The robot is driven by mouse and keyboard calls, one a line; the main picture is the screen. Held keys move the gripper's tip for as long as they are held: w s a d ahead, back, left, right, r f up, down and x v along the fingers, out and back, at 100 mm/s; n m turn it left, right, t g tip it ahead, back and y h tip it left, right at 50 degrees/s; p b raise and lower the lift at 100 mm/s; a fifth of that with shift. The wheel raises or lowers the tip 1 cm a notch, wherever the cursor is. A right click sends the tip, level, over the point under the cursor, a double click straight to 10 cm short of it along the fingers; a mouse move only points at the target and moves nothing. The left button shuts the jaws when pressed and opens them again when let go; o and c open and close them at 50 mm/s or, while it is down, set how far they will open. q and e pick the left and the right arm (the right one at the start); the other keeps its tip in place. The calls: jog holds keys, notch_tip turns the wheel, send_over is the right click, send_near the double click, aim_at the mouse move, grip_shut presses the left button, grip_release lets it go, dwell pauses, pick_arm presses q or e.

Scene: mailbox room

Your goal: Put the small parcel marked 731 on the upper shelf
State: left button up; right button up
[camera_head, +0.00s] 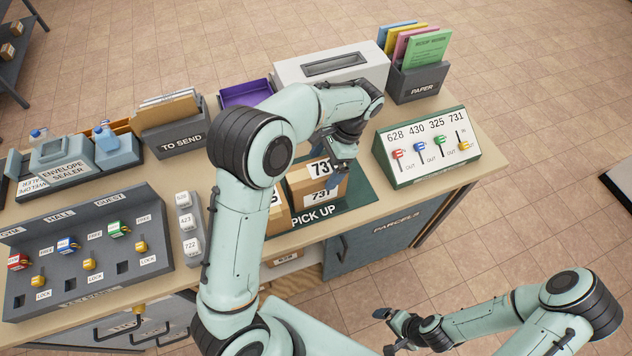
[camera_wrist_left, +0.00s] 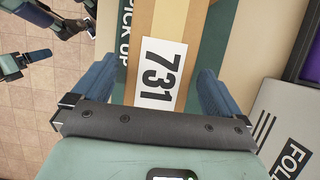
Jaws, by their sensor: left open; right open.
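The small cardboard parcel marked 731 (camera_head: 322,195) sits on the dark green PICK UP mat (camera_head: 352,196), with white number labels on its top and front. In the left wrist view the parcel (camera_wrist_left: 178,28) lies between the two blue fingers. My left gripper (camera_head: 342,165) is open, above and around the parcel; I cannot tell whether the fingers touch it. Another parcel (camera_head: 277,213) stands just left of it, mostly hidden by my left arm. My right gripper (camera_head: 396,328) is open and empty, off the counter's front. A dark shelf rack (camera_head: 22,72) shows at the top left.
A white slotted box (camera_head: 290,72) stands behind the parcel, with a PAPER holder (camera_head: 418,82) beside it. A lever panel (camera_head: 430,165) numbered 628, 430, 325, 731 is at right. A key panel (camera_head: 85,250) and TO SEND box (camera_head: 175,135) are at left.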

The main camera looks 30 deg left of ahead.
aim_at(316, 177)
pick_arm(q)
jog(key=x, duration=0.3)
jog(key=shift+s+a+f, duration=0.25)
jog(key=shift+s, duration=0.1)
jog(key=shift+s+a+f, duration=0.1)
jog(key=shift+s+f, duration=0.1)
jog(key=shift+f, duration=0.25)
pick_arm(e)
jog(key=shift+s+f, duration=0.4)
pick_arm(q)
jog(key=shift+w, duration=0.1)
jog(key=shift+f, duration=0.3)
jog(key=shift+c, duration=0.3)
jog(key=shift+r, duration=0.1)
jog(key=c, duration=1.4)
